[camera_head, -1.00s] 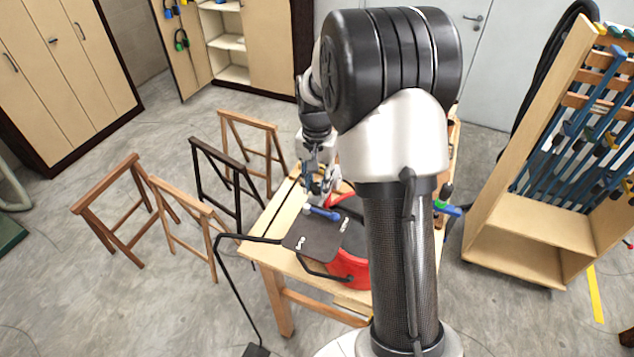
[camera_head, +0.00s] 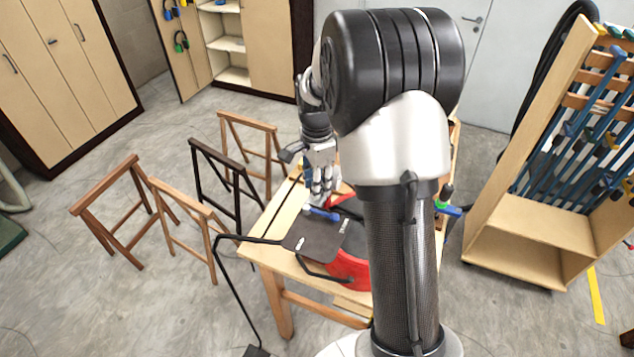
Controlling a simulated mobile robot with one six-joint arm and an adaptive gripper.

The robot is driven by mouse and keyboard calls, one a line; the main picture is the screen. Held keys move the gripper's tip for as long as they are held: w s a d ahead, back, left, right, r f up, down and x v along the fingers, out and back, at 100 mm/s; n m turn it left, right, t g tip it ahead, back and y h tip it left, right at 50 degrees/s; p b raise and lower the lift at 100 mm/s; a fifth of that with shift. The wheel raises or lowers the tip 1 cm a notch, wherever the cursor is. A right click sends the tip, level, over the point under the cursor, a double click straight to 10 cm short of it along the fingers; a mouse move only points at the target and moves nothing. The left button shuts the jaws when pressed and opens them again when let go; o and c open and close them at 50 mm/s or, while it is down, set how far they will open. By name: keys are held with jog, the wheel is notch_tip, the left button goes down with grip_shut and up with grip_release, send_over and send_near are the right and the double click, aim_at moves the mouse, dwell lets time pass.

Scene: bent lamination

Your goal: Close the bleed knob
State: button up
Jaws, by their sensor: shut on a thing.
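A blue knob or handle (camera_head: 322,214) shows at the back edge of the dark plate (camera_head: 314,236), on the wooden workbench. I take it for the bleed knob, but it is small in this view. My gripper (camera_head: 319,203) points down over it, with its fingertips right at the blue part and closed on it. The fingers hide part of it, and the exact contact is too small to make out.
A red round vessel (camera_head: 350,272) stands on the workbench (camera_head: 262,250), partly behind my arm. A black hose or bar (camera_head: 246,239) runs off the left edge. Wooden trestles (camera_head: 185,215) stand left; a clamp rack (camera_head: 560,170) stands right. Open floor lies between.

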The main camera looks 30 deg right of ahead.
jog(key=shift+m, duration=0.4)
jog(key=o, duration=1.1)
notch_tip(320, 180, up, 12)
jog(key=shift+r, duration=0.1)
dwell(0.5)
